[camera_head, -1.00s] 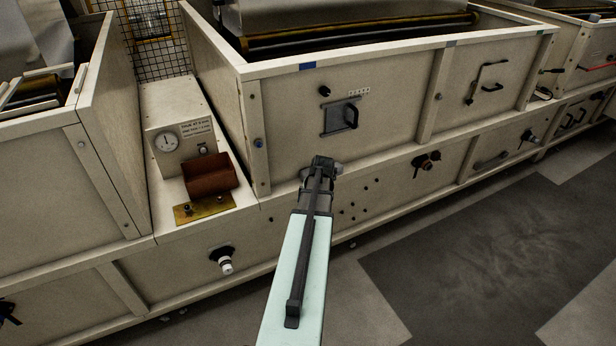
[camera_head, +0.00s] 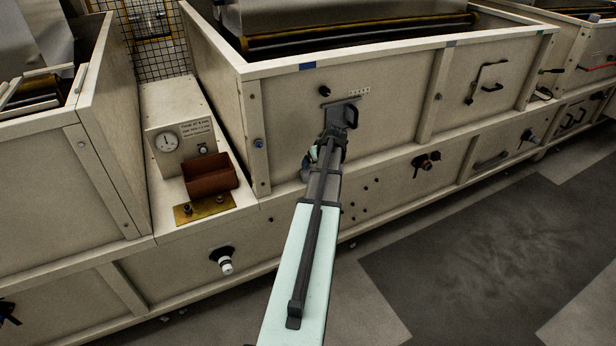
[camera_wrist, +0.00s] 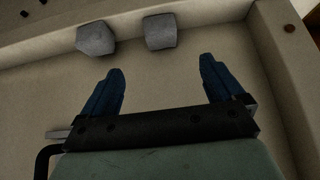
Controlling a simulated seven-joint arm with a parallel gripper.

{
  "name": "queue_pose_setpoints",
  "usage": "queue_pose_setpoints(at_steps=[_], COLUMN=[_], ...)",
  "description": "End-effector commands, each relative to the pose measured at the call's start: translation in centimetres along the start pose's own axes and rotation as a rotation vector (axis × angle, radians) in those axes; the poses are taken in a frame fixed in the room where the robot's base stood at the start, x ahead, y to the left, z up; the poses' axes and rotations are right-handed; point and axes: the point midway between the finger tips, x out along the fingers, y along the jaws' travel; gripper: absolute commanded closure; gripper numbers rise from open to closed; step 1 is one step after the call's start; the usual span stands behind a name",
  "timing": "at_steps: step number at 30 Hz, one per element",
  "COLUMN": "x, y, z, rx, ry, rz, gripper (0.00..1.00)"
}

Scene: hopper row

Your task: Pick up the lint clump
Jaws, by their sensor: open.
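Two small grey, blocky lumps show in the wrist view, a left lump (camera_wrist: 96,39) and a right lump (camera_wrist: 161,31). They sit apart on a cream surface, beyond my fingertips. I cannot tell for certain whether either is the lint clump. My gripper (camera_wrist: 160,66) is open, with its blue fingers spread and nothing between them. In the head view my gripper (camera_head: 314,158) is beside the hopper front, partly hidden by my arm. No lump shows clearly there.
The cream hopper front (camera_head: 285,120) has a latch handle (camera_head: 351,116) just above my gripper. The floor (camera_head: 480,260) at right is open.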

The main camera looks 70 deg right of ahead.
Motion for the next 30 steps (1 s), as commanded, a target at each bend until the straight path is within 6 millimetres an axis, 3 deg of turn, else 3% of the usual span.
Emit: queue_pose_setpoints(at_steps=[10,23,30], x=[5.9,8.3,11.3], y=[0.1,-0.1,-0.2], z=[-0.1,0.1,0.4], rx=[0.002,0.003,0.002], ry=[-0.002,-0.001,-0.002], rz=[-0.001,-0.001,-0.001], gripper=[0.05,0.05,0.05])
